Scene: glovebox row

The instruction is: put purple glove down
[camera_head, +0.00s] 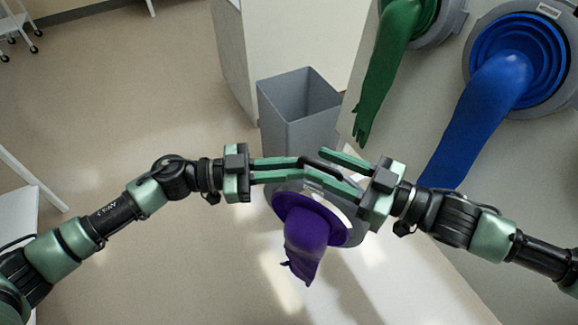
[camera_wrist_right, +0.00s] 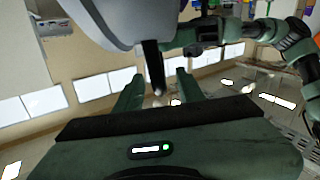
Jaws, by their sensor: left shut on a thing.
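The purple glove (camera_head: 306,240) hangs with its fingers downward from a round grey ring (camera_head: 352,228), held up above the floor. A black handle (camera_head: 322,166) stands on the ring's upper side; it also shows in the right wrist view (camera_wrist_right: 153,68), under the grey ring (camera_wrist_right: 125,22). My left gripper (camera_head: 300,168) comes in from the left and is shut on the handle. My right gripper (camera_head: 315,162) comes in from the right. Its fingers are spread, with the handle between them; in the right wrist view (camera_wrist_right: 157,88) gaps show on both sides of it.
A grey open bin (camera_head: 300,110) stands on the floor just behind the ring. A green glove (camera_head: 388,75) and a blue glove (camera_head: 485,105) hang from ports on the grey panel at right. A white cabinet (camera_head: 285,40) stands behind.

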